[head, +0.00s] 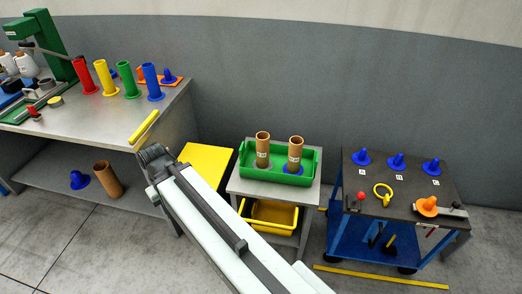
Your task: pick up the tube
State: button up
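Two brown cardboard tubes stand upright in a green tray on a small grey stand: a left tube (263,152) and a right tube (295,155). The green tray (246,157) also holds something blue around the base of the right tube. Another brown tube (108,180) leans on the lower shelf at the left. Which tube the task means, I cannot tell. My gripper (154,157) is at the far end of my white arm, in front of the left bench and left of the tray, apart from the tubes. Its fingers cannot be made out.
The left bench (95,120) holds red, yellow, green and blue spindles and a green machine. A yellow bin (270,217) sits under the tray. A blue cart (400,190) with blue cones and an orange cone stands at the right. Open floor shows at lower left.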

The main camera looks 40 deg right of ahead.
aim_at(262, 138)
jog(key=u, duration=0.1)
jog(key=i, duration=1)
jog(key=z, duration=0.1)
